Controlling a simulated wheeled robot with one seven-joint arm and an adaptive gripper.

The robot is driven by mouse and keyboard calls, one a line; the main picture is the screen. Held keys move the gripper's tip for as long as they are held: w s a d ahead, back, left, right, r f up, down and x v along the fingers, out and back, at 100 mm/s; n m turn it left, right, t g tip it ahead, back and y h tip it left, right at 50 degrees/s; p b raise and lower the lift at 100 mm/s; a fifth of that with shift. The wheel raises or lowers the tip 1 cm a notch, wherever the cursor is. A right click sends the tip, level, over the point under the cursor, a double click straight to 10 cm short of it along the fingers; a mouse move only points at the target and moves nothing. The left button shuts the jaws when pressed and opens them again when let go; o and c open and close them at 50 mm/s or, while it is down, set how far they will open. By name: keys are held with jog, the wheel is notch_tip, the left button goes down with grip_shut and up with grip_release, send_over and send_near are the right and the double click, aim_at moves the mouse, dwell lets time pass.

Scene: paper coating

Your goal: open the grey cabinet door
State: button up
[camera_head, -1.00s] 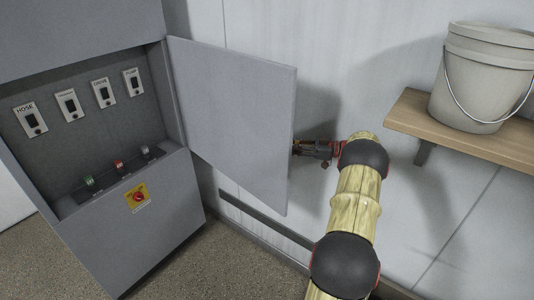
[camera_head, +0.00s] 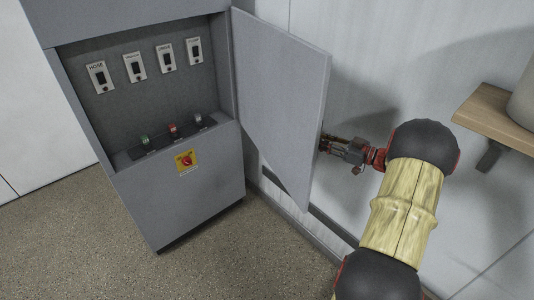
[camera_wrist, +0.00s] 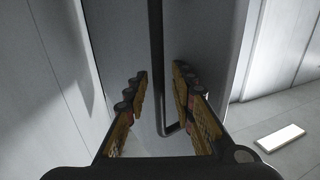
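The grey cabinet (camera_head: 205,205) stands at the left in the head view, its upper front open. Its grey door (camera_head: 275,90) is swung out to the right, at a wide angle to the front. My gripper (camera_head: 328,146) is at the door's free right edge, its tips partly hidden behind the door. In the wrist view, my gripper (camera_wrist: 160,82) has its fingers apart, one on each side of a dark vertical bar handle (camera_wrist: 156,45). I cannot tell whether a finger touches the bar or door.
Inside the cabinet are several switch plates (camera_head: 134,67) and small coloured knobs (camera_head: 172,130). A yellow plate with a red knob (camera_head: 184,161) is below. A wall is close behind the door. A wooden shelf (camera_head: 492,112) with a bucket (camera_head: 524,100) is at right. Floor (camera_head: 70,230) is clear at left.

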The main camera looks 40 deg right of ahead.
jog(key=w+a+m+h+b, duration=0.1)
jog(key=w+a, duration=0.1)
jog(key=a, duration=0.7)
jog(key=w+a+m+t+h+b, duration=0.1)
jog(key=w+a+h, duration=0.1)
jog(key=a, duration=0.7)
jog(key=shift+w+a+b, duration=0.4)
jog(key=s+d+p, duration=0.1)
jog(key=s+d, duration=0.4)
jog(key=d, duration=0.2)
jog(key=shift+s+p, duration=0.25)
jog(key=shift+p, duration=0.05)
jog(key=shift+c, duration=0.4)
